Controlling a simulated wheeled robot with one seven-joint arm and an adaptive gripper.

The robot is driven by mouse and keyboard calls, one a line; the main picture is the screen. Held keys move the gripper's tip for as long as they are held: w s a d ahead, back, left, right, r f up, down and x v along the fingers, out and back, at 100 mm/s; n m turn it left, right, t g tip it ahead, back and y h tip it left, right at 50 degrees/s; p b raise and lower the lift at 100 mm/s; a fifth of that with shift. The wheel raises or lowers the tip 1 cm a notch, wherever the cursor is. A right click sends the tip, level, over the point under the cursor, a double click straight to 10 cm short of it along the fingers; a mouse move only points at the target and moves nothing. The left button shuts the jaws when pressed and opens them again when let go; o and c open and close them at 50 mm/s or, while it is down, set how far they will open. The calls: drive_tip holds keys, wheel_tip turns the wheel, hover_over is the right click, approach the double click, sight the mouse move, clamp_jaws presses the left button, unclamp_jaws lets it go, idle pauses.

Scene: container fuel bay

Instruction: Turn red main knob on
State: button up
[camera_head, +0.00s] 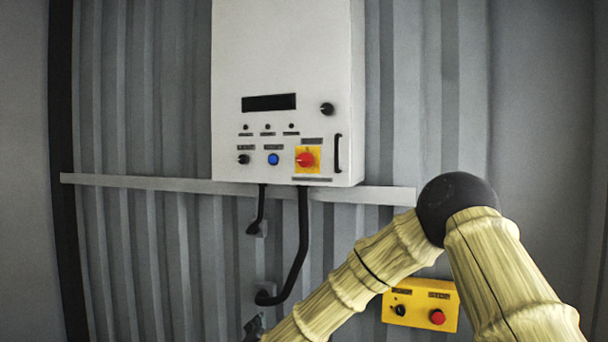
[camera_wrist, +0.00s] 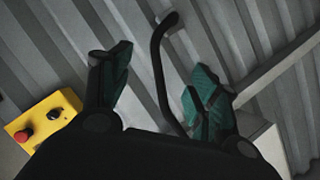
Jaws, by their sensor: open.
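The red main knob (camera_head: 305,160) sits on a yellow square plate at the lower right of the white control cabinet (camera_head: 285,55) in the head view. The arm comes in from the lower right of that view, below and right of the cabinet. My gripper shows in the wrist view (camera_wrist: 160,95), its two green-padded fingers spread apart with nothing between them. In the head view only a dark bit of the gripper shows at the bottom edge, below the cabinet and well apart from the knob. The red main knob cannot be made out in the wrist view.
A blue button (camera_head: 273,159), black knobs (camera_head: 327,109) and a black handle (camera_head: 338,153) are on the cabinet front. A yellow box (camera_head: 420,305) with a red button hangs lower right. Black pipes (camera_head: 303,240) run below the cabinet. A rail (camera_head: 130,182) crosses the corrugated wall.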

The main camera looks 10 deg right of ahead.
drive_tip(key=w+d+r+m+t+h, duration=0.1)
drive_tip(key=w+r+m+h, duration=0.15)
drive_tip(key=r, duration=0.95)
drive_tip(key=w+d+r+m+h, duration=0.1)
drive_tip(key=r+m, duration=0.2)
drive_tip(key=r, duration=0.9)
drive_tip(key=m+h, duration=0.4)
drive_tip(key=m, duration=0.3)
approach(304, 160)
drive_tip(key=shift+g, duration=0.4)
drive_tip(key=p+x, duration=0.1)
drive_tip(key=x, duration=0.2)
drive_tip(key=p+x, duration=0.2)
drive_tip(key=x, duration=0.1)
drive_tip(key=p+x, duration=0.2)
drive_tip(key=x, duration=0.1)
drive_tip(key=shift+w+d+r, duration=0.15)
drive_tip(key=shift+w+r, duration=0.2)
drive_tip(key=c, duration=1)
